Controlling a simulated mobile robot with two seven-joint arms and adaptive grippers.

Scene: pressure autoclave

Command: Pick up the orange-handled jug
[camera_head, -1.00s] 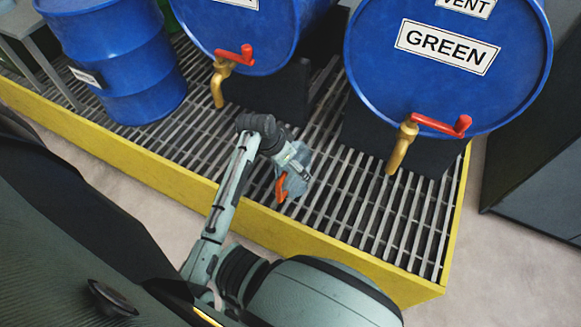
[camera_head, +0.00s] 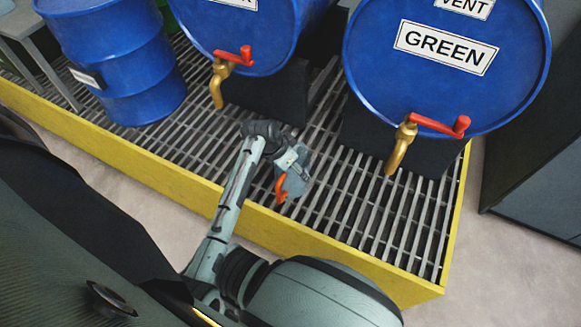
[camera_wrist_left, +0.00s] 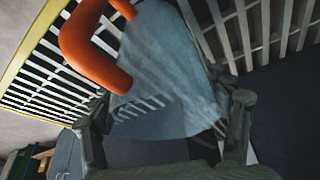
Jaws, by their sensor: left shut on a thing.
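The jug (camera_head: 295,183) is a translucent blue-grey vessel with an orange handle (camera_head: 279,188). In the head view it is over the front part of the metal grating, near the yellow edge. My left gripper (camera_wrist_left: 165,118) is shut on the jug, with one finger on each side of its body (camera_wrist_left: 165,60) in the left wrist view. The orange handle stands clear of the fingers at the upper left there. My left wrist partly covers the jug in the head view. I cannot tell whether its base touches the grating. My right gripper is not in view.
A blue drum (camera_head: 445,65) labelled GREEN and another blue drum (camera_head: 240,30) lie behind the jug, each with a brass tap and red lever. A third blue drum (camera_head: 120,60) stands at left. The yellow-edged grating (camera_head: 330,215) is clear around the jug.

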